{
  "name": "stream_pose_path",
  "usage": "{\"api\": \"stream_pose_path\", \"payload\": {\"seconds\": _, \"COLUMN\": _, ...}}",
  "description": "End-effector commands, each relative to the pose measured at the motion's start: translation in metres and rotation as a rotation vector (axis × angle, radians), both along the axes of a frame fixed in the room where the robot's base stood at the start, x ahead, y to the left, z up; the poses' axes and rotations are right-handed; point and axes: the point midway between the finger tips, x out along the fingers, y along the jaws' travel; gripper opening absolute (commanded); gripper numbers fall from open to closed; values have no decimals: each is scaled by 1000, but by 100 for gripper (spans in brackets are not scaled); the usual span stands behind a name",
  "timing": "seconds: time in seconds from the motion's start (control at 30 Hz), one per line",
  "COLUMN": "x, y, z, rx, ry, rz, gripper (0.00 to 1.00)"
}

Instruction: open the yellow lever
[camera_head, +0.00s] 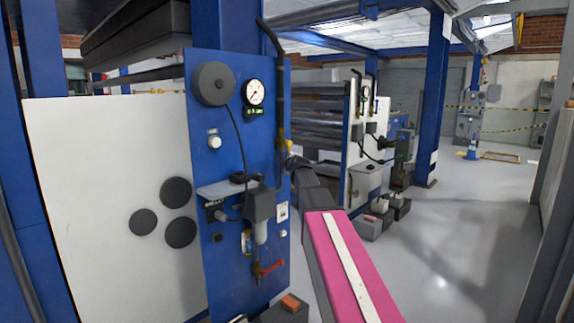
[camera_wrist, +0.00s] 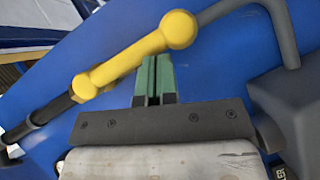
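The yellow lever (camera_wrist: 130,59) is a thick yellow bar with a round knob at its upper right end, slanting down to the left in the wrist view. It joins a black pipe at the lower left. In the head view a small yellow patch of it (camera_head: 281,142) shows on the pipe at the right edge of the blue panel. My gripper (camera_wrist: 153,60) has two green fingers pressed side by side, with nothing seen between them. Their tips are right at the lower edge of the lever. I cannot tell whether they touch it. In the head view the fingers are too small to make out.
The blue panel (camera_head: 225,150) carries a gauge (camera_head: 255,92), a red handle (camera_head: 268,268) and a grey filter unit (camera_head: 260,212). A grey bent pipe (camera_wrist: 278,25) and a grey block (camera_wrist: 290,95) lie right of my fingers. Open floor (camera_head: 450,235) lies to the right.

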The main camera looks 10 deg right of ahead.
Motion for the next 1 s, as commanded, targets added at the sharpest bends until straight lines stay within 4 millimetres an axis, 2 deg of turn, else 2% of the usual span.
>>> {"api": "stream_pose_path", "payload": {"seconds": 0.27, "x": 2, "y": -1, "z": -1, "rx": -2, "ry": 2, "rz": -2, "gripper": 0}}
{"api": "stream_pose_path", "payload": {"seconds": 0.47, "x": -9, "y": 7, "z": -1, "rx": -1, "ry": 1, "rz": -1, "gripper": 0}}
{"api": "stream_pose_path", "payload": {"seconds": 0.67, "x": -34, "y": 24, "z": 0, "rx": -1, "ry": -1, "rz": -1, "gripper": 0}}
{"api": "stream_pose_path", "payload": {"seconds": 1.0, "x": -107, "y": 19, "z": -1, "rx": 0, "ry": 0, "rz": -2, "gripper": 0}}
